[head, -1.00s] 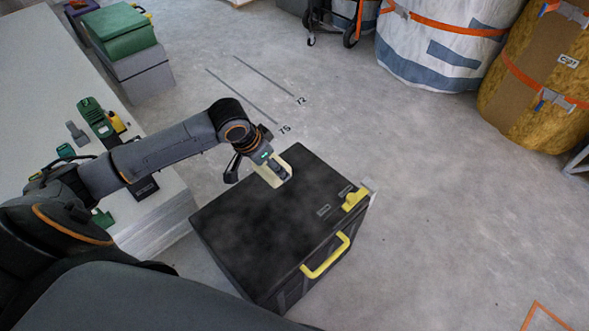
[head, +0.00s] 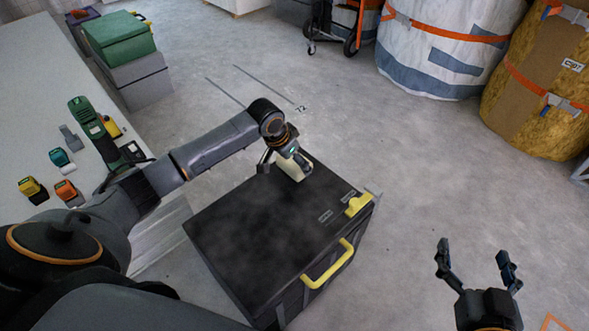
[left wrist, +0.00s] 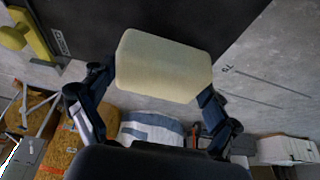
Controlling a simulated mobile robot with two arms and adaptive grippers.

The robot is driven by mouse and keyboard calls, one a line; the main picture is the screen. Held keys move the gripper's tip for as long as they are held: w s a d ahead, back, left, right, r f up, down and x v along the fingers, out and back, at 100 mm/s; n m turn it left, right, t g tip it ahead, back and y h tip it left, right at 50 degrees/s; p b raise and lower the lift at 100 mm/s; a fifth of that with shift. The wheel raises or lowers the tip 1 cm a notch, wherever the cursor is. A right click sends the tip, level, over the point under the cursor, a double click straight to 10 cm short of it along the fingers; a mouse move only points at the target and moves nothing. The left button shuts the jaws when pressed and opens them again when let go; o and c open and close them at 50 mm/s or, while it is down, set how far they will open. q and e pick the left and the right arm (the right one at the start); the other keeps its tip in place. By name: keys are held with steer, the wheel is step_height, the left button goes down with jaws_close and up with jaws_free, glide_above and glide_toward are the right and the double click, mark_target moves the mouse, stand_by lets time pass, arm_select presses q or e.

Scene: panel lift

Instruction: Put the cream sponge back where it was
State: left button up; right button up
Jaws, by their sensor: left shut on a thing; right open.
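The cream sponge (head: 289,167) is held in my left gripper (head: 291,163) at the far end of the black case's lid (head: 255,225). In the left wrist view the sponge (left wrist: 165,66) sits between the two fingers of the left gripper (left wrist: 155,92), with the dark lid behind its upper part and concrete floor behind the rest. I cannot tell whether the sponge touches the lid. My right gripper (head: 478,262) is open and empty, above the floor right of the case.
The case has a yellow handle (head: 327,264) and a yellow latch (head: 358,205). A pale table (head: 40,110) at left carries a green tool (head: 92,130) and several small coloured items. Green and grey boxes (head: 122,40) stand behind. Wrapped rolls (head: 435,40) stand at back right. Floor between is clear.

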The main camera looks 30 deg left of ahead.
mark_target(295, 167)
arm_select(q)
steer(key=f, duration=0.1)
steer(key=f+b, duration=0.1)
steer(key=f, duration=0.1)
steer(key=shift+w+f, duration=0.15)
steer(key=shift+w, duration=0.1)
steer(key=shift+f, duration=0.1)
arm_select(e)
step_height(295, 167, up, 6)
steer(key=a+t+y, duration=0.1)
steer(key=t, duration=0.3)
steer(key=shift+w+r, duration=0.15)
steer(key=shift+w, duration=0.2)
arm_select(q)
steer(key=o, duration=0.8)
steer(key=shift+f, duration=0.1)
